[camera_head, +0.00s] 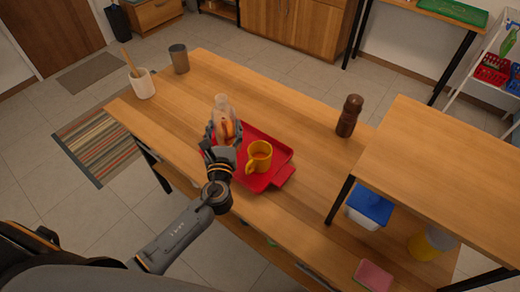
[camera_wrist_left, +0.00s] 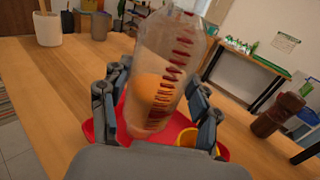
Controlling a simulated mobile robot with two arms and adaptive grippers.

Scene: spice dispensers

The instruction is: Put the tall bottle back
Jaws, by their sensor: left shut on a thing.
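A clear tall bottle (camera_head: 222,106) with red graduation marks is between the fingers of my left gripper (camera_head: 224,131), which is shut on it. The gripper is over the left part of a red tray (camera_head: 284,153) on the wooden table. I cannot tell whether the bottle's base touches the tray. My right gripper is not in view.
An orange mug (camera_head: 259,156) stands on the tray beside my left gripper. A brown pepper mill (camera_head: 348,116) stands at the right. A grey cup (camera_head: 179,59) and a white utensil crock (camera_head: 142,84) stand at the far left. A raised wooden shelf (camera_head: 440,170) bounds the right side.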

